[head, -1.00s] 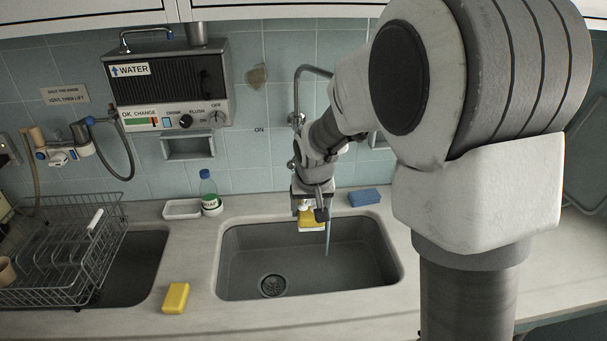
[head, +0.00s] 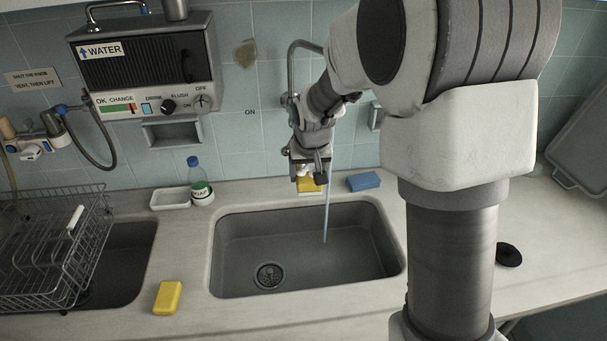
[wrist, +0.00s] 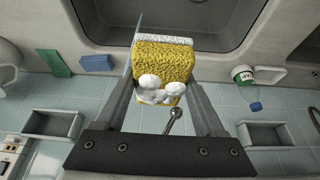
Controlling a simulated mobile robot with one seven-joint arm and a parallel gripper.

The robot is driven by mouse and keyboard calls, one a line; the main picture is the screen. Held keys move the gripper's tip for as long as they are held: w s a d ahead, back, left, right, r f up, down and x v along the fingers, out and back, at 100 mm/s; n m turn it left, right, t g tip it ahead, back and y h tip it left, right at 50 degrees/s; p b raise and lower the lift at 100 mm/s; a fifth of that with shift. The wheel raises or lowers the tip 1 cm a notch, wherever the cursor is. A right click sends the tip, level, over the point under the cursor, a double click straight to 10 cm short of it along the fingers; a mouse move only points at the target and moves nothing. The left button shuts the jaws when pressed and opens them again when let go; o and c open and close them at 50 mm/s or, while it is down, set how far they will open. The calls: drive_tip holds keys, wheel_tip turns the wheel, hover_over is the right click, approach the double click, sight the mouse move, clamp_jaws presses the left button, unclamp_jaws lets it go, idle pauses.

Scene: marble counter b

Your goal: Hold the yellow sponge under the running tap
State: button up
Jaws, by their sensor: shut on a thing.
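My gripper (head: 311,180) is shut on a yellow sponge (wrist: 160,62) with a pale layer on its far edge. White rounded lumps show between the fingers, against the sponge. In the head view the sponge (head: 311,187) is at the sink's back edge. The curved metal tap (head: 291,65) rises from the wall, partly hidden by my arm. A thin water stream (head: 326,215) falls into the sink just right of the sponge. In the wrist view the stream (wrist: 135,42) runs along the sponge's left edge; I cannot tell whether it touches.
The grey sink (head: 240,235) is empty. Another yellow sponge (head: 168,297) lies on the front counter. A blue sponge (head: 363,181) lies behind the sink. A soap bottle (head: 200,185) and white dish (head: 170,199) stand back left. A wire rack (head: 50,245) is at left.

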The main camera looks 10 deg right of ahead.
drive_tip(key=w+d+f, duration=0.2)
drive_tip(key=w+d, duration=0.6)
drive_tip(key=shift+w+f+p, duration=0.2)
drive_tip(key=shift+w+p, duration=0.1)
drive_tip(key=shift+w, duration=0.05)
idle(0.7)
drive_tip(key=shift+s+d, duration=0.15)
drive_tip(key=shift+s+d+b, duration=0.25)
drive_tip(key=shift+d+b, duration=0.05)
drive_tip(key=shift+w+a, duration=0.1)
drive_tip(key=shift+w+a, duration=0.3)
drive_tip(key=shift+a, duration=0.05)
idle(0.4)
drive_tip(key=shift+s+a+b, duration=1.1)
drive_tip(key=shift+s+a, duration=1.6)
drive_tip(key=shift+s, duration=0.25)
